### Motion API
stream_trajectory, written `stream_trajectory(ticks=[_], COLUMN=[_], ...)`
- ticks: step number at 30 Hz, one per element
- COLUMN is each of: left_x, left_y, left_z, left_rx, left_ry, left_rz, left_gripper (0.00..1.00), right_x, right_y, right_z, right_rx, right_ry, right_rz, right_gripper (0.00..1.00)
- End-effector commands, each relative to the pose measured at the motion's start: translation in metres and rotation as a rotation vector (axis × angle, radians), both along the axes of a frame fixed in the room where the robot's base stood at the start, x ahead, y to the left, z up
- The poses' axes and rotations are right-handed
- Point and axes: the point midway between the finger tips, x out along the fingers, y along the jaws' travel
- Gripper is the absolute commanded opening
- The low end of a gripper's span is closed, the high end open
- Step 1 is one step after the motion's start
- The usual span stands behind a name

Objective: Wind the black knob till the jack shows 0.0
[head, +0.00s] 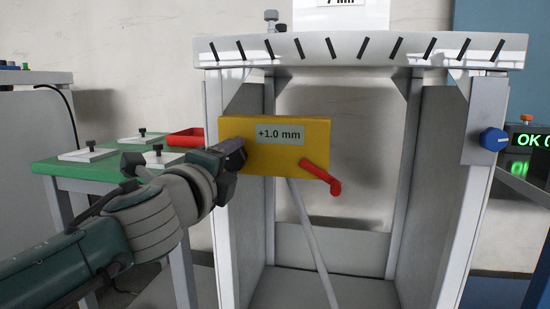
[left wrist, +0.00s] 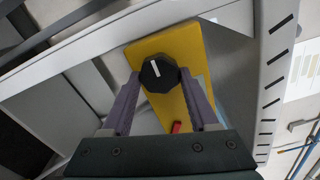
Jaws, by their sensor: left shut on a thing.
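The yellow jack (head: 282,162) sits inside the grey frame, and its display (head: 279,134) reads +1.0 mm. The black knob (left wrist: 158,74) with a white pointer line shows on the jack's yellow face in the left wrist view. My left gripper (head: 232,152) is at the jack's left end and is shut on the knob, one finger on each side. In the head view the gripper hides the knob. A red crank handle (head: 322,178) sticks out of the jack's lower right; part of it also shows in the left wrist view (left wrist: 177,127). My right gripper is out of view.
The frame's white top beam (head: 360,50) with black slots passes above the jack. A blue knob (head: 493,139) is on the right post, beside a display reading OK (head: 525,141). A green table (head: 75,167) with clamps and a red tray (head: 186,138) stands left.

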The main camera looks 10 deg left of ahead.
Motion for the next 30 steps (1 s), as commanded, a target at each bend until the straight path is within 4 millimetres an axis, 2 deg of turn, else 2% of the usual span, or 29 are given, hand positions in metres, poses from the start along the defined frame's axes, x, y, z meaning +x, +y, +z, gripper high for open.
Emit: stream_trajectory(ticks=[9, 15, 30], left_x=[0.0, 0.0001, 0.0002], left_y=[0.0009, 0.0009, 0.0014], left_z=[-0.0001, -0.0007, -0.0011], left_rx=[0.278, 0.403, 0.521], left_ry=[-0.01, -0.014, -0.019], left_rz=[0.001, 0.001, 0.002], left_gripper=[0.05, 0.05, 0.05], right_x=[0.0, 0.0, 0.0], right_y=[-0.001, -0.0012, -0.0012], right_z=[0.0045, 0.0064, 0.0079], right_rx=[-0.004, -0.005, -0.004], right_ry=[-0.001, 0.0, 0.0], right_rz=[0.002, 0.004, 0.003], right_gripper=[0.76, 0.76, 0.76])
